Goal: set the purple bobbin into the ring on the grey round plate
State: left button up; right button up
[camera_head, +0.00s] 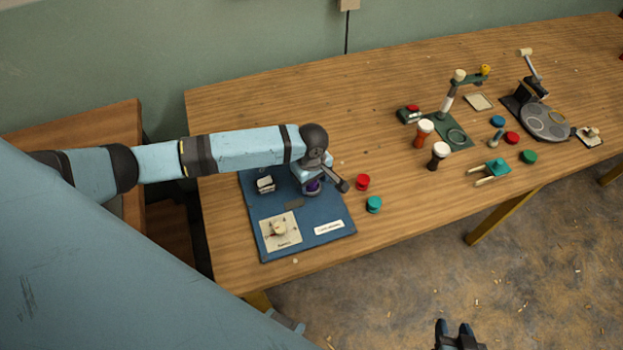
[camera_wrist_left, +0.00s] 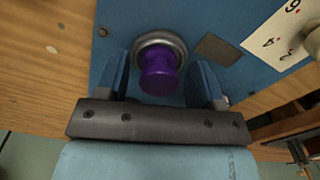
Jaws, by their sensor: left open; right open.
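The purple bobbin (camera_head: 313,186) stands on the blue mat (camera_head: 335,213), under my left gripper (camera_head: 318,178). In the left wrist view the bobbin (camera_wrist_left: 160,78) sits in a round grey metal holder (camera_wrist_left: 150,44). The open fingers of my left gripper (camera_wrist_left: 160,72) are on either side of it, with gaps showing. The grey round plate (camera_head: 552,127) is at the far right of the table, with a pale ring (camera_head: 533,120) on it. My right gripper (camera_head: 458,337) is open and empty at the bottom edge, in front of the table.
A red (camera_head: 362,181) and a teal (camera_head: 374,204) round piece stand just right of the mat. Two small goblet drums (camera_head: 438,154), a green stand (camera_head: 457,137) and several coloured discs lie between mat and plate. A jointed arm (camera_head: 531,68) rises behind the plate.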

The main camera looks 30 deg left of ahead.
pick_arm(q)
jog(key=shift+r, duration=0.1)
notch_tip(320, 180, up, 12)
jog(key=shift+r, duration=0.25)
dwell(0.5)
